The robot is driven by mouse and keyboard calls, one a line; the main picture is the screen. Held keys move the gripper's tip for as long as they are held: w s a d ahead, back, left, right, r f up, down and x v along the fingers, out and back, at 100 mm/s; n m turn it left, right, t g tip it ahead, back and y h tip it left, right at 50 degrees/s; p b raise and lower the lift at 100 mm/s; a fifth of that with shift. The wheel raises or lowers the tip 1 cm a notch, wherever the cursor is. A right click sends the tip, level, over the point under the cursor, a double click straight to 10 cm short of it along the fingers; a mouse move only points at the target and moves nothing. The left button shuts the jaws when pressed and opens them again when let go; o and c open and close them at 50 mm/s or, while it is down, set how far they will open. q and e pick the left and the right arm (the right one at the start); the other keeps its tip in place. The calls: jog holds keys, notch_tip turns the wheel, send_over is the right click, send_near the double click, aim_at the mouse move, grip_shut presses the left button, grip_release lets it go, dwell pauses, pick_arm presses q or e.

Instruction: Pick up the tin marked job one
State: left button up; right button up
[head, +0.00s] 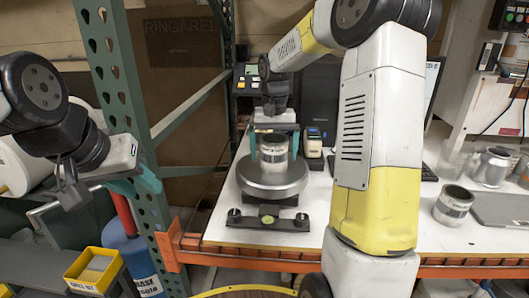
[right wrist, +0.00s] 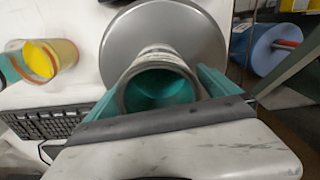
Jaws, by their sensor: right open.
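A white-labelled tin (head: 274,155) stands upright on the round grey pan (head: 272,182) of a scale. In the right wrist view the open-topped tin (right wrist: 160,82) has a teal inside; its marking cannot be read. My right gripper (head: 273,143) is over the tin, with one teal finger on each side. In the right wrist view the right gripper (right wrist: 162,92) is open around the tin; whether the fingers touch it is hard to tell. A second similar tin (head: 453,206) stands on the bench at the right. My left gripper (head: 135,184) hangs at the left, away from the tins.
A dark device (head: 315,142) stands right of the pan. Glass and metal containers (head: 492,167) are at the right of the white bench. A green post (head: 118,75) and orange rail (head: 440,261) bound the bench. A yellow bin (head: 95,270) is lower left.

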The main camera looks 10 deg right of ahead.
jog(key=shift+f, duration=0.8)
jog(key=c, duration=1.6)
jog(key=shift+r, duration=0.2)
